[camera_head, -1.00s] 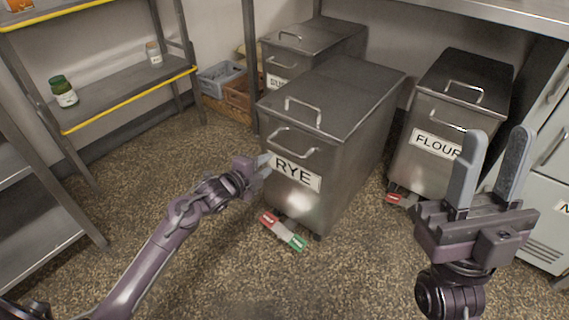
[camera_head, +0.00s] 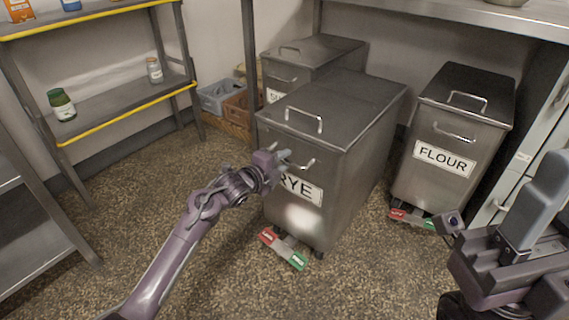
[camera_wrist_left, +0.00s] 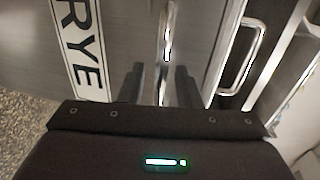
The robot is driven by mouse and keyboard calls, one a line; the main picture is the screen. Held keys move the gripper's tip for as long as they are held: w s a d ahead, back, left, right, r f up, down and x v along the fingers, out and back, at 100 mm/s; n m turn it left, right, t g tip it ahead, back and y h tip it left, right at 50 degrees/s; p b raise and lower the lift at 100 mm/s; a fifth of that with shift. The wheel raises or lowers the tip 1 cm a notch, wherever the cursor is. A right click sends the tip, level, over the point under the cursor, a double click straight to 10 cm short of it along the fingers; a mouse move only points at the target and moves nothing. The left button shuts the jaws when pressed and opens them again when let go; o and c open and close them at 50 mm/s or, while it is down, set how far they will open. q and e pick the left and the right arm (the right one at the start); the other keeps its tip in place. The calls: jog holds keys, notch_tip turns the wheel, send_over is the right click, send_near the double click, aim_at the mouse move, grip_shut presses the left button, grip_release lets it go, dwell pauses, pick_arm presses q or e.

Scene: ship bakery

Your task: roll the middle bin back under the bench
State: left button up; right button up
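The middle bin (camera_head: 345,150), grey metal with a RYE label, stands forward of the bins beside it. It has a lid handle, a front handle (camera_head: 305,165) and a red-and-green foot pedal (camera_head: 283,250). My left gripper (camera_head: 280,157) is at its front, covering part of the front handle and label. In the left wrist view, the left fingers (camera_wrist_left: 160,85) are apart, with the front handle (camera_wrist_left: 167,35) running between them; contact is unclear. The label (camera_wrist_left: 80,45) is left of them. My right gripper (camera_head: 550,205) is partly cut off at the right edge, its fingers apart, holding nothing visible.
The FLOUR bin (camera_head: 455,140) stands right of the middle bin, and another bin (camera_head: 310,55) is behind left. The bench (camera_head: 440,12) is above at the back. Crates (camera_head: 225,95) and a shelf rack (camera_head: 120,105) with jars are left. Floor (camera_head: 140,210) in front is clear.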

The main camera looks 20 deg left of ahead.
pick_arm(q)
jog(key=shift+w+d, duration=0.25)
jog(key=shift+w, duration=0.3)
jog(key=shift+f, duration=0.1)
grip_shut()
